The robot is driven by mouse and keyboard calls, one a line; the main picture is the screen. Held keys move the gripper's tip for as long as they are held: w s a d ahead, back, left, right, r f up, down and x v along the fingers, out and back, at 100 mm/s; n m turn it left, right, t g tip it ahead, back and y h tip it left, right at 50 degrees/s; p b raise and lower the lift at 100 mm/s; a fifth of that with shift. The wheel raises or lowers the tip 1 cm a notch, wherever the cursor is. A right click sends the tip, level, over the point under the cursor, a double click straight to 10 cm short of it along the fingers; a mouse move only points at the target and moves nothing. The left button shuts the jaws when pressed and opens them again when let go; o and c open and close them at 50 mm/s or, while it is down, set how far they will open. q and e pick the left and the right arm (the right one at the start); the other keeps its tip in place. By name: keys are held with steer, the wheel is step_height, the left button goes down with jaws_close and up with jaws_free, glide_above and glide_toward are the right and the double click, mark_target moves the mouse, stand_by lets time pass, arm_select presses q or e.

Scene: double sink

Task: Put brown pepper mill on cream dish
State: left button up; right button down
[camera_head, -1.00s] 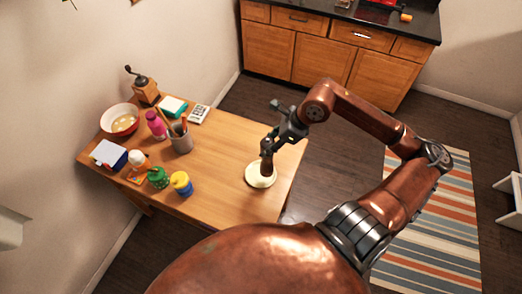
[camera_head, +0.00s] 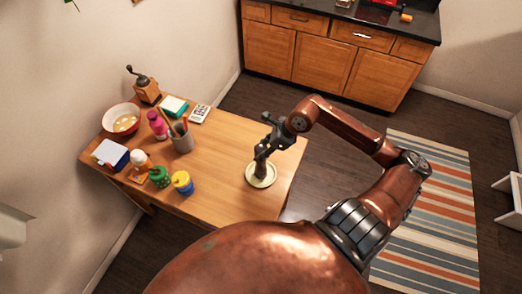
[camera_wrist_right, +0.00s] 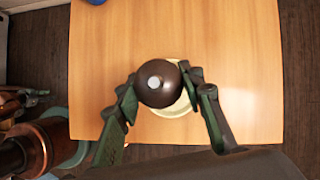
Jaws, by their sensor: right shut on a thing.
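The brown pepper mill (camera_head: 261,170) is upright at the cream dish (camera_head: 269,183), near the right end of the wooden table. My right gripper (camera_head: 263,151) is shut on the mill's upper part from above. In the right wrist view, the mill's dark round top (camera_wrist_right: 156,88) sits between the two fingers and covers much of the dish (camera_wrist_right: 178,110). The mill's base is hard to make out, so I cannot tell whether it touches the dish. My left gripper is not in view.
On the table's left half stand a red-and-white bowl (camera_head: 111,115), a coffee grinder (camera_head: 147,91), a pink bottle (camera_head: 157,127), a pencil cup (camera_head: 182,144) and a yellow-blue jar (camera_head: 182,184). The table top (camera_head: 225,150) left of the dish is clear.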

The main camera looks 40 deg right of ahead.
steer(key=c, duration=1.3)
jaws_free()
steer(key=shift+f, duration=0.1)
steer(key=shift+r, duration=0.2)
steer(key=b+v, duration=0.1)
steer(key=v, duration=1.1)
